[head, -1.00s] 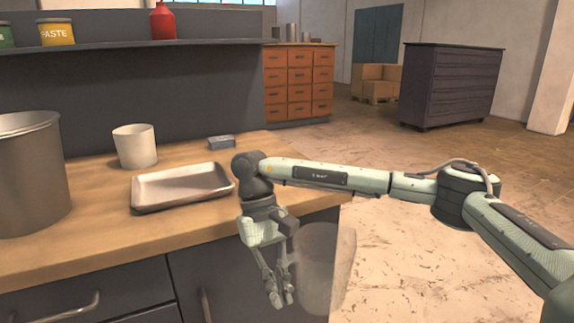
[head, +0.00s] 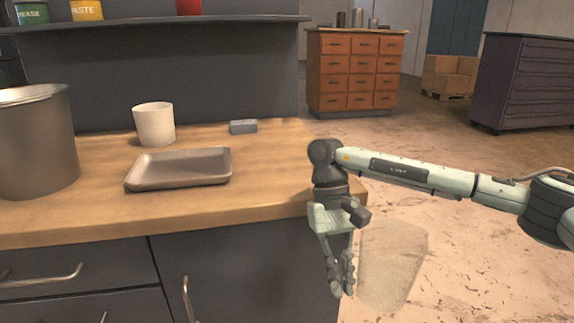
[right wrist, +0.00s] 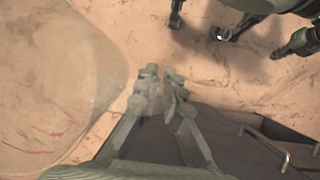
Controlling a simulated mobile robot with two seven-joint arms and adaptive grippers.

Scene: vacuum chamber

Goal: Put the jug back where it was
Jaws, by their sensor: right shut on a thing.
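The jug (head: 393,265) is a clear, see-through vessel, faint against the floor. It hangs in the air just right of the bench's front right corner, at about cupboard-door height. My right gripper (head: 342,285) points down and is shut on the jug, at its left side in the head view; the exact place of the grip is hard to make out. In the right wrist view the jug (right wrist: 50,85) fills the left side, next to the fingertips (right wrist: 160,88). My left gripper is not in view.
The wooden bench (head: 270,180) carries a large metal pot (head: 35,140), a white cup (head: 154,124), a metal tray (head: 180,168) and a small grey block (head: 243,127). Bare wood lies right of the tray. An orange drawer cabinet (head: 355,75) stands behind.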

